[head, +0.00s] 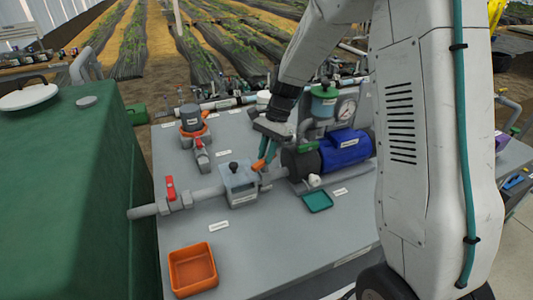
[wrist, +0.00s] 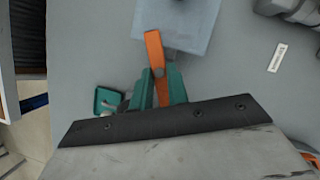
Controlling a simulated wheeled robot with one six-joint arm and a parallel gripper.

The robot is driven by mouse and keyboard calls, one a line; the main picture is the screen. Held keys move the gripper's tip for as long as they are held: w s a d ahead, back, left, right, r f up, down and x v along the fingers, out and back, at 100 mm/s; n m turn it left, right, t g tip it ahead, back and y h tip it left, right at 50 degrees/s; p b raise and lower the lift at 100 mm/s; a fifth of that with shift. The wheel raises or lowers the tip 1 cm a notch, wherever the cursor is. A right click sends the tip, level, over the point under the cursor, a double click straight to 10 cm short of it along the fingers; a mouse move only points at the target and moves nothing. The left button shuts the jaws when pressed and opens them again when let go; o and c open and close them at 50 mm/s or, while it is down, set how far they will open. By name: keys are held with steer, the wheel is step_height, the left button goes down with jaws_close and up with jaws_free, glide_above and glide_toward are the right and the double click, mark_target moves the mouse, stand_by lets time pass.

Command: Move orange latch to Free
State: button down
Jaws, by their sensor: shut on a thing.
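The orange latch (wrist: 153,52) is a flat bar at the edge of a grey block (wrist: 182,22) in the wrist view. In the head view the latch (head: 260,164) shows beside the grey box with a black knob (head: 239,180). My gripper (wrist: 162,88) has its teal fingers on both sides of the latch's near part and is shut on it. In the head view my gripper (head: 268,151) reaches down between the grey box and the blue motor. The latch's lower end is partly hidden by the fingers and palm. I cannot read the position labels.
A blue motor (head: 344,148) stands close to the right of my gripper. A red-handled valve (head: 171,191) is on the pipe at left. An orange tray (head: 193,269) and a small teal tray (head: 317,201) lie on the grey table. The table's front middle is clear.

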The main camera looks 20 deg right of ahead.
steer(key=n, duration=0.2)
steer(key=n+g+h, duration=0.1)
steer(key=n, duration=0.3)
steer(key=shift+w+a+n+g+h, duration=0.2)
steer(key=shift+w+n+g+h, duration=0.1)
steer(key=shift+g+h, duration=0.1)
steer(key=n, duration=0.2)
steer(key=n+h, duration=0.1)
steer(key=n, duration=0.1)
steer(key=n+h, duration=0.1)
steer(key=n, duration=0.1)
steer(key=shift+a+g, duration=0.25)
steer(key=shift+g, duration=0.05)
steer(key=shift+n, duration=0.3)
steer(key=c, duration=1.4)
jaws_free()
steer(key=shift+o, duration=0.2)
steer(key=v, duration=0.8)
steer(key=shift+a, duration=0.1)
